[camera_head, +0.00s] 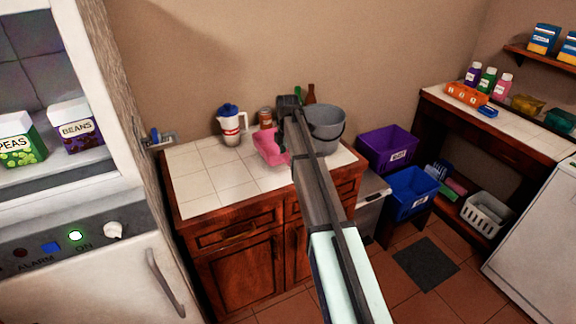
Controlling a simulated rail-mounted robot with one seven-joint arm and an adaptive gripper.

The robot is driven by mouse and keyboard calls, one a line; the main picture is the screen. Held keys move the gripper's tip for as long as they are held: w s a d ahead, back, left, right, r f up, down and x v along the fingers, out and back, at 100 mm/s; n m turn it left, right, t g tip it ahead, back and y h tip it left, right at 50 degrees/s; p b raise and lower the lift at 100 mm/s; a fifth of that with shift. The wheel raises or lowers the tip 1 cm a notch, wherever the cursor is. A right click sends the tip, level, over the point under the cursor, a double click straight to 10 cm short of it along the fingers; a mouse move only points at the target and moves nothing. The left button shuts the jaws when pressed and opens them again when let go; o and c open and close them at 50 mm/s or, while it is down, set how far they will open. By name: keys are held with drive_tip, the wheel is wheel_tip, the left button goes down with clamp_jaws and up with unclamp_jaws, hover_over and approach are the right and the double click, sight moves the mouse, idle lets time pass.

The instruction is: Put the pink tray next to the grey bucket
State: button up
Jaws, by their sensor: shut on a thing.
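The pink tray (268,148) is over the white tiled counter, just left of the grey bucket (325,124). The bucket stands on the counter with its handle hanging on the right. My gripper (287,112) reaches across from the front and is shut on the pink tray at its right side. My arm hides part of the tray and the bucket's left edge, so I cannot tell whether the two touch. I also cannot tell whether the tray rests on the counter.
A white jug with a blue lid (231,126), a can (265,118) and a brown bottle (311,94) stand at the counter's back. The counter's left part (200,182) is clear. A purple bin (387,149) and a blue bin (411,192) are to the right.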

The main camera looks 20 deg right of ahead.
drive_tip(key=shift+f+p, duration=0.4)
drive_tip(key=shift+f, duration=1.4)
drive_tip(key=o, duration=1.4)
drive_tip(key=shift+f, duration=0.1)
wheel_tip(320, 180, up, 12)
drive_tip(key=b, duration=0.3)
drive_tip(key=shift+w, duration=0.1)
